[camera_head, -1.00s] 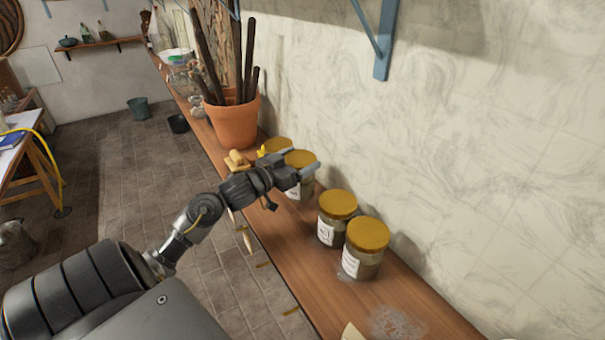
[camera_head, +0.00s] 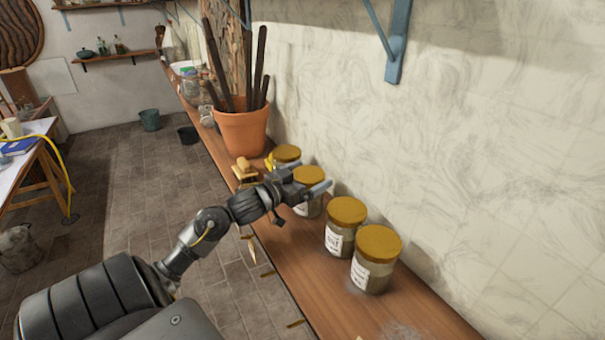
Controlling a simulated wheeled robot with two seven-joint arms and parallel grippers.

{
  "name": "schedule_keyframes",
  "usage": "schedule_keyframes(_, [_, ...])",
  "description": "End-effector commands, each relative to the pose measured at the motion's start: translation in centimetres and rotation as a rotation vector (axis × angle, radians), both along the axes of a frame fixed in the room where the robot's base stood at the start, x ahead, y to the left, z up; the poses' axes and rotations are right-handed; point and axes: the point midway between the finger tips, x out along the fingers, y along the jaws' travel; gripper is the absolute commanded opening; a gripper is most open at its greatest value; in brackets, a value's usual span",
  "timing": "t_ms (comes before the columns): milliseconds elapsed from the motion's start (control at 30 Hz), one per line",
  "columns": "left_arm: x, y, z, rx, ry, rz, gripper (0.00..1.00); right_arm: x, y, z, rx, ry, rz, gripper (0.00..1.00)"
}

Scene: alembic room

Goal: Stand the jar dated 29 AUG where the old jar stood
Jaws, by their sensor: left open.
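Several glass jars with mustard-yellow lids stand in a row on a wooden shelf (camera_head: 290,255) along the wall. The nearest jar (camera_head: 372,278) and the jar behind it (camera_head: 340,243) have white labels with dark writing too small to read. A third jar (camera_head: 314,207) is partly hidden by my left gripper (camera_head: 309,178). The farthest jar (camera_head: 287,154) shows mostly its lid. I cannot tell which jar is dated 29 AUG. My left gripper is open, its fingers around or just over the third jar's lid; contact is unclear. My right gripper is not in view.
A terracotta pot (camera_head: 240,132) with dark sticks stands behind the jars. A small wooden object (camera_head: 244,168) is near the shelf's left edge. A blue bracket (camera_head: 397,55) is on the wall above. The shelf's front end has a pale smudge (camera_head: 402,330).

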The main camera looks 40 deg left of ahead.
Motion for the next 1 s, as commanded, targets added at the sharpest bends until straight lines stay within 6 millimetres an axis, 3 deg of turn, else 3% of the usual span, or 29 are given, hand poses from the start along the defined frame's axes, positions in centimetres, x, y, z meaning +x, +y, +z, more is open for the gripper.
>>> schedule_keyframes(167, [-1.7,0.2,-0.1,0.002,0.001,0.000,1.00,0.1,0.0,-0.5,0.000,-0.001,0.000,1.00])
schedule_keyframes(600, [-9.9,0.8,-0.1,0.000,0.001,0.001,1.00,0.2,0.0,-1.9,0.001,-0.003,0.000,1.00])
schedule_keyframes(800, [-11.7,1.0,0.1,0.000,0.000,0.001,1.00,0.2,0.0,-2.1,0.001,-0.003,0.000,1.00])
schedule_keyframes(1000, [-12.0,1.0,0.2,0.000,-0.001,-0.001,1.00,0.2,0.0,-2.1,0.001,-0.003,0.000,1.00])
